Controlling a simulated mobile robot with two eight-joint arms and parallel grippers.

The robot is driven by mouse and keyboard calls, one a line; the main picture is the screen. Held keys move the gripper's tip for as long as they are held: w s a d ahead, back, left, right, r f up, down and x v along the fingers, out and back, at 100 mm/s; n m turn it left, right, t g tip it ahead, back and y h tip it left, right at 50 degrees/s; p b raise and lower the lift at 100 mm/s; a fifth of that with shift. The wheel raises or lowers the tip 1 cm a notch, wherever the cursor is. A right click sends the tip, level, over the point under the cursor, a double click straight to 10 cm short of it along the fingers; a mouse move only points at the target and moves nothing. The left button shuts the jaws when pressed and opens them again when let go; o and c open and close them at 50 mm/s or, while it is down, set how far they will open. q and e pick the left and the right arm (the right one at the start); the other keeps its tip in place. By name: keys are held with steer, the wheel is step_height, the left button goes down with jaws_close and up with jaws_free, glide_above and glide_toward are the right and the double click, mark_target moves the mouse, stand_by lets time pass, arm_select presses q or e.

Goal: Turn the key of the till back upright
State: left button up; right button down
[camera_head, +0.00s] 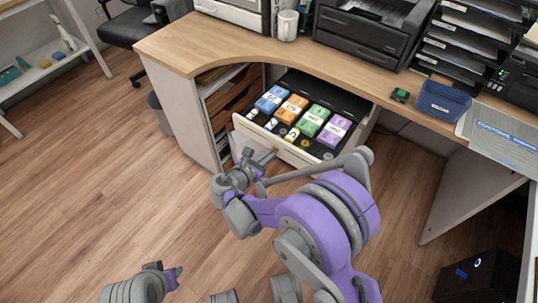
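The till drawer (244,124) stands open below the counter, with banknote bundles and coins inside. My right gripper (268,157) is at the outer face of the drawer front, left of its middle. A small reddish bit shows by the fingertips, but I cannot tell whether it is the key. The key's angle cannot be made out, and the gripper and wrist cover part of the drawer front. The fingers are too small here to tell open from shut.
The wooden counter (185,47) carries a white mug (287,25), a black printer (362,30), a blue basket (444,102) and stacked paper trays. A dark box (478,280) stands on the floor at lower right. The wooden floor at left is clear.

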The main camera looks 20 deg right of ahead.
stand_by(0.5)
steer(key=c, duration=1)
jaws_free()
steer(key=shift+c, duration=0.2)
steer(key=p+v, duration=0.2)
steer(key=v, duration=0.8)
steer(key=shift+s+a+r, duration=0.15)
steer(key=shift+a+r, duration=0.05)
steer(key=shift+a, duration=0.15)
